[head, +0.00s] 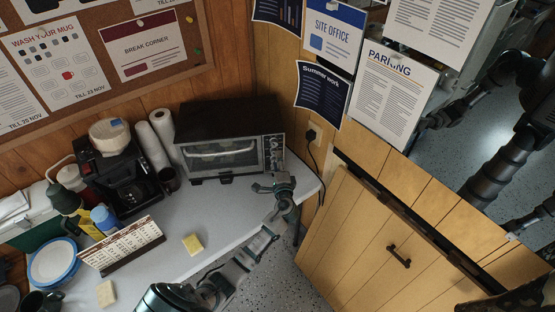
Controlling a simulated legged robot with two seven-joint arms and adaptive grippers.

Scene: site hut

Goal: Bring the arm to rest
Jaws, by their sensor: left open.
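My left arm reaches in from the bottom of the head view, over the light grey counter (205,237). Its gripper (266,187) is open near the counter's right end, just in front of the toaster oven (228,150). I see nothing between its fingers. I cannot tell whether the fingertips touch the oven or the counter.
A coffee maker (122,170), paper rolls (163,137), plates (53,262), a desk calendar (122,246) and yellow sponges (193,244) crowd the counter's left. A wooden door with a dark handle (398,256) stands right. Counter between sponge and oven is clear.

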